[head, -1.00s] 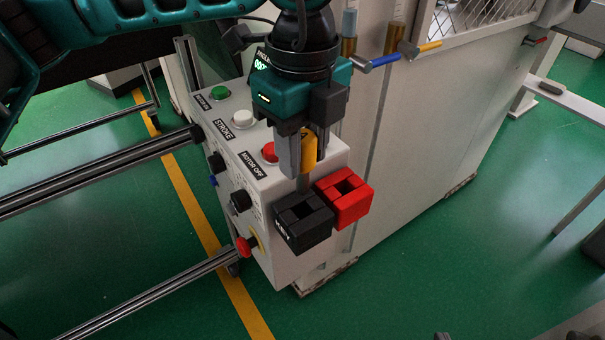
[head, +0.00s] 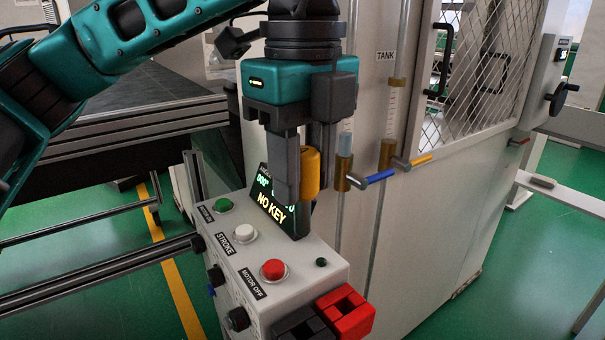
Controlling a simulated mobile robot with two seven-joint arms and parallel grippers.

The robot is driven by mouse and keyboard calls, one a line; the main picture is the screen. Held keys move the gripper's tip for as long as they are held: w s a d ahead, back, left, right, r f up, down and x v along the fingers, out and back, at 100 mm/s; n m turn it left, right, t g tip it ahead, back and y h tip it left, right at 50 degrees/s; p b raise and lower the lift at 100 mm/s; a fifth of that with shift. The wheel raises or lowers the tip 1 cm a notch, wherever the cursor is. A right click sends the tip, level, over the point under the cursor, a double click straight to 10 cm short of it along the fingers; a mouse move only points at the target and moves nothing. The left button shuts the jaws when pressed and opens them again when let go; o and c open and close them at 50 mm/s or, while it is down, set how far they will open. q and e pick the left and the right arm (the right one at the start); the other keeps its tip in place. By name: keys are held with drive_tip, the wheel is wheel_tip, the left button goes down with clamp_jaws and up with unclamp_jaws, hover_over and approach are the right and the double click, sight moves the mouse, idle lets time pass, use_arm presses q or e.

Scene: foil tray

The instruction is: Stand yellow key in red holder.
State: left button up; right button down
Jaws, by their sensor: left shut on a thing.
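The yellow key (head: 311,173) is in the jaws of my left gripper (head: 299,178), which points down. Only its yellow head shows clearly; the lower part is hidden or hard to make out. The gripper is in the air, in front of the small display on the control box. The red holder (head: 352,318), a block with a square opening on top, is on the front right of the box, below the key and a little right. My right gripper is not in view.
A black holder (head: 301,326) sits left of the red one. The control box (head: 240,262) carries green, white and red buttons and a display (head: 274,212) reading "NO KEY". Tubes with blue and yellow-handled valves (head: 378,176) stand close on the right.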

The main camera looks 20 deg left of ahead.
sight(302, 151)
use_arm(q)
drive_tip(key=shift+r, duration=0.55)
drive_tip(key=shift+r+p, duration=0.5)
drive_tip(key=shift+r, duration=0.85)
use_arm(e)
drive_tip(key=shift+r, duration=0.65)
